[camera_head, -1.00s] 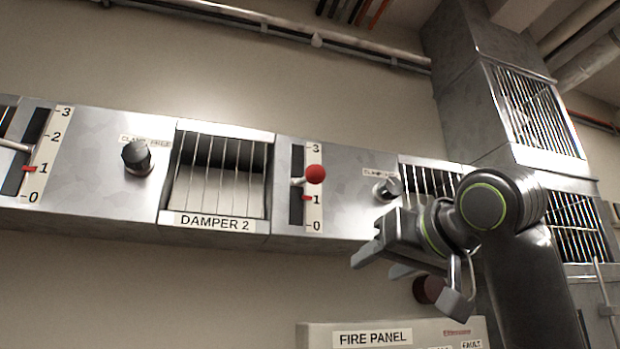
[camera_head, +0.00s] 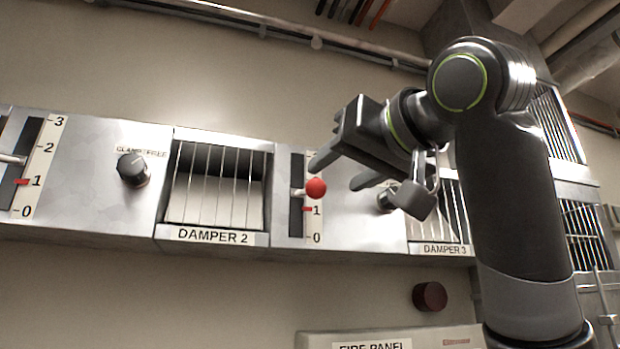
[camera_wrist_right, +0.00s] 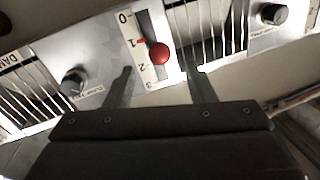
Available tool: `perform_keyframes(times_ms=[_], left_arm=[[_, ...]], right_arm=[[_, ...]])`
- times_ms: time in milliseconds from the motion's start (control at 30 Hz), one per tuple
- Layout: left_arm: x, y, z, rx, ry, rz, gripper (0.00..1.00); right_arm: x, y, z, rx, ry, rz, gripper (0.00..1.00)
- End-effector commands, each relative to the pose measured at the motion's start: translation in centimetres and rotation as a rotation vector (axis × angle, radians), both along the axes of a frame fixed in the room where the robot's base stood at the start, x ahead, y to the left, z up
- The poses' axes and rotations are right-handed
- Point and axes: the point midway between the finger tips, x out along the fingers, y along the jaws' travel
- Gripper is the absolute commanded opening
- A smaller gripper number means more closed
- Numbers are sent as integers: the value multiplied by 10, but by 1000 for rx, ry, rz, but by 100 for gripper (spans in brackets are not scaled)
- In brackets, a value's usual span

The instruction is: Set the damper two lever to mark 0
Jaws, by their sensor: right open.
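The lever with a red ball knob (camera_head: 316,188) is just right of the DAMPER 2 window (camera_head: 215,190). Its handle sits in a dark slot beside a 0-to-3 scale, seemingly between marks 1 and 2. A red tick (camera_head: 307,209) is at mark 1. My right gripper (camera_head: 338,173) is open, its fingertips close to the ball at its upper right; contact cannot be told. In the right wrist view the scale is upside down, and the ball (camera_wrist_right: 159,54) shows just beyond the gap between the open fingers (camera_wrist_right: 158,72). My left gripper is not in view.
A clamp knob (camera_head: 387,198) right of the lever is partly hidden by my right gripper. Another clamp knob (camera_head: 133,169) is left of DAMPER 2. A second lever (camera_head: 12,159) is at the far left. A fire panel (camera_head: 390,340) is below.

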Motion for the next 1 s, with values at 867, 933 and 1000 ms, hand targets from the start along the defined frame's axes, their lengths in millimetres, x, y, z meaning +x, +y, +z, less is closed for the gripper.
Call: perform_keyframes(times_ms=[867,933,1000], left_arm=[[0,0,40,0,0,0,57],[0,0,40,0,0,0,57],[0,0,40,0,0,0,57]], right_arm=[[79,44,-1,0,1,0,50],[79,44,-1,0,1,0,41],[79,44,-1,0,1,0,32]])
